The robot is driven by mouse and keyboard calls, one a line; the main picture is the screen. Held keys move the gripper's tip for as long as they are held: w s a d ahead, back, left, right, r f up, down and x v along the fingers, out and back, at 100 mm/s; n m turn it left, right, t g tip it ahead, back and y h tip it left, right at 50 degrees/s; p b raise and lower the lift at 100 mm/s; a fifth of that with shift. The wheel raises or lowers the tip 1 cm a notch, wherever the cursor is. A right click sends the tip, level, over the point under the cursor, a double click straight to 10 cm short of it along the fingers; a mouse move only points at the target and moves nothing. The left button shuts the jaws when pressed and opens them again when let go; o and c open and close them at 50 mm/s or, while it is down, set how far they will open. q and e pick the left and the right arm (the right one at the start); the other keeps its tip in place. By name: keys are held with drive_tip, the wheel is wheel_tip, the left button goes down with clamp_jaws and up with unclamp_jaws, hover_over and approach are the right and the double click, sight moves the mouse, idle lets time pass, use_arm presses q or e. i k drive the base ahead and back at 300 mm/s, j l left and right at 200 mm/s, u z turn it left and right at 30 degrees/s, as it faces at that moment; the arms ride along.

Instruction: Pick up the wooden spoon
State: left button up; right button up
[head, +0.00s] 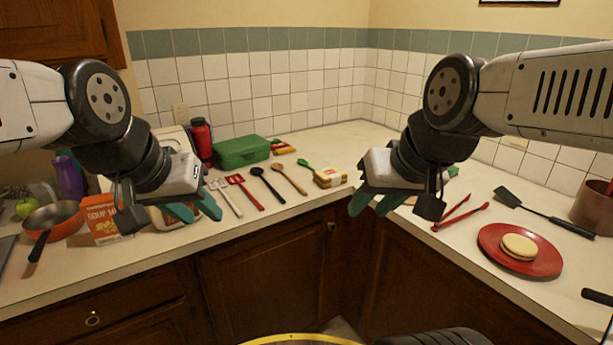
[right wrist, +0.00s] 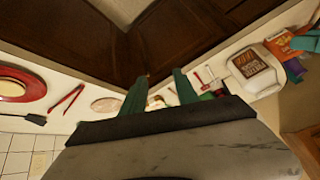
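The wooden spoon (head: 289,179) is light brown and lies flat on the back counter, in a row of utensils. A black spoon (head: 268,185) lies to its left and a green spoon (head: 305,165) to its right. My left gripper (head: 195,209) is open and empty at the counter's front edge, left of the spoon. My right gripper (head: 374,204) is open and empty near the corner, right of the spoon. In the right wrist view its two green fingers (right wrist: 160,92) are apart with nothing held. I cannot make out the wooden spoon there.
A red slotted turner (head: 244,190), a white utensil (head: 224,197), a green box (head: 241,151) and a packaged block (head: 330,177) stand or lie nearby. Red tongs (head: 460,214) and a red plate (head: 489,236) are on the right counter. Clear counter lies towards the back corner.

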sight(277, 166)
drive_tip(key=i+j+z, duration=0.1)
drive_tip(key=i, duration=0.4)
drive_tip(key=i+j+z, duration=0.15)
drive_tip(key=i, duration=0.35)
